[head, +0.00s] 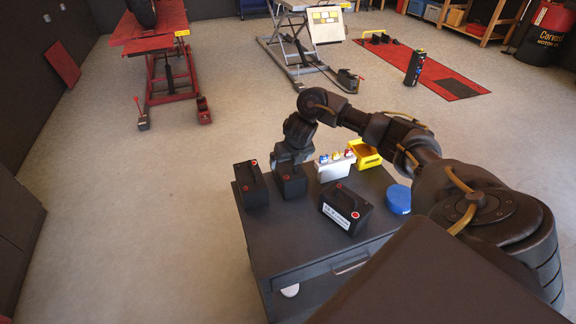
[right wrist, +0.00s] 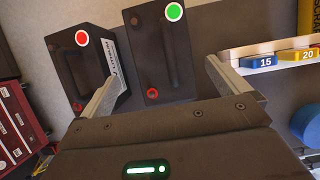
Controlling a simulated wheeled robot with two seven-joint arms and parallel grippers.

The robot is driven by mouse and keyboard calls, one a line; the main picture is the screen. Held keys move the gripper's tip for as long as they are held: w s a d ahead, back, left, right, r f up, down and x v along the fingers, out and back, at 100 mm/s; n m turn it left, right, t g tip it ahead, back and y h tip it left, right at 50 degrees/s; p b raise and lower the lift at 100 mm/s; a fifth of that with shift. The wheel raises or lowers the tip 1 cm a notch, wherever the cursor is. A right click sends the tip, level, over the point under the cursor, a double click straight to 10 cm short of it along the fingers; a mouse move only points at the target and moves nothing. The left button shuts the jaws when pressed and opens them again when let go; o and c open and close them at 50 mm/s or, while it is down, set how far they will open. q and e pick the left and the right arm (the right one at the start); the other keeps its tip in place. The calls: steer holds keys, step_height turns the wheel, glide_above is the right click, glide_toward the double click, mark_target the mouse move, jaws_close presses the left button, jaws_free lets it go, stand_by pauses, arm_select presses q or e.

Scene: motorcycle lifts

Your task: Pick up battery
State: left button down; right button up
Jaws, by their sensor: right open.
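Three black batteries stand on the dark cart (head: 285,240) in the head view: a left one (head: 250,187), a middle one (head: 291,188) and a front one (head: 346,209) with a white label. My right gripper (head: 291,160) points down over the middle battery and hides part of it. In the right wrist view, the open right gripper (right wrist: 162,70) has a battery with a green dot (right wrist: 158,50) between its fingers, which stand apart. A battery with a red dot (right wrist: 84,68) is beside the left finger. Contact cannot be told. My left gripper is out of view.
A light rack with small colored blocks (head: 335,167) stands right of the gripper, with a yellow bin (head: 364,154) behind it. A blue round object (head: 398,199) is at the cart's right. A red lift (head: 155,40) and open floor are beyond.

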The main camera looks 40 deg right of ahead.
mark_target(289, 166)
steer(key=b+x, duration=0.1)
steer(key=x, duration=0.3)
steer(key=shift+s+d, duration=0.1)
steer(key=shift+d, duration=0.1)
steer(key=shift+w+d+f+b, duration=0.1)
steer(key=shift+w+f+b, duration=0.15)
steer(key=shift+f, duration=0.2)
steer(key=shift+r, duration=0.1)
steer(key=c, duration=2)
steer(key=shift+r, duration=0.1)
